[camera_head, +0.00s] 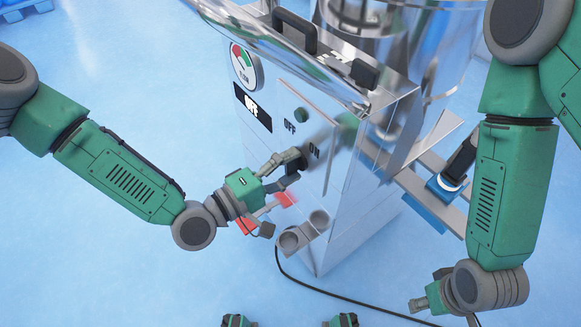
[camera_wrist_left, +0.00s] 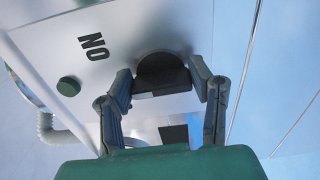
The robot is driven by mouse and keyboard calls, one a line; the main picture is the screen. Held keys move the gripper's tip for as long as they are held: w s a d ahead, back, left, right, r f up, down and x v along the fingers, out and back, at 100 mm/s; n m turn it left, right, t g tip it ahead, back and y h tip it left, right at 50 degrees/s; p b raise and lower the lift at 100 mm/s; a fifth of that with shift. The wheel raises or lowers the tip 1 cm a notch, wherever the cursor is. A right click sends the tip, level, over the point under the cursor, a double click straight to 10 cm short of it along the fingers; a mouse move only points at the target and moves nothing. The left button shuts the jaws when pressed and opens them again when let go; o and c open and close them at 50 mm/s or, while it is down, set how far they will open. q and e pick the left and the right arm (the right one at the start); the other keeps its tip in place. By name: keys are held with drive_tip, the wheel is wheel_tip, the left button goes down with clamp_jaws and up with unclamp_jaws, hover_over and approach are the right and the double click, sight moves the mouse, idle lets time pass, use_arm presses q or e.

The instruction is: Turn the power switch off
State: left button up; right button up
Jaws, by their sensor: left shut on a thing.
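The power switch is a black rotary knob (camera_head: 297,157) on the front panel of the shiny metal machine (camera_head: 345,215). It sits beside the "ON" label (camera_head: 314,151), with the "OFF" label (camera_head: 289,127) above and to its left. In the left wrist view, the knob (camera_wrist_left: 162,72) sits between the two fingers, with "ON" (camera_wrist_left: 93,47) to its left. My left gripper (camera_head: 282,170) is shut on the knob. My right gripper (camera_head: 440,305) hangs away from the machine at the lower right.
A green button (camera_head: 301,115), a dark display (camera_head: 253,107) that seems to read "OFF" and a round gauge (camera_head: 243,65) are on the panel. Metal cups (camera_head: 303,232) stick out below the knob. A black cable (camera_head: 325,291) runs along the blue floor.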

use_arm(q)
drive_tip(key=n, duration=0.1)
drive_tip(key=n+b, duration=0.1)
drive_tip(key=n, duration=0.2)
drive_tip(key=shift+w+a+f+n+b, duration=0.1)
drive_tip(key=shift+a+f+n+b, duration=0.1)
drive_tip(key=shift+f+n+b, duration=0.15)
drive_tip(key=shift+r+n+b, duration=0.1)
drive_tip(key=shift+n+b, duration=0.8)
drive_tip(key=shift+n, duration=1.05)
drive_tip(key=o, duration=1.2)
drive_tip(key=shift+r, duration=0.1)
drive_tip(key=shift+c, duration=0.2)
drive_tip(key=shift+r, duration=0.15)
drive_tip(key=v, duration=1.2)
drive_tip(key=shift+w, duration=0.1)
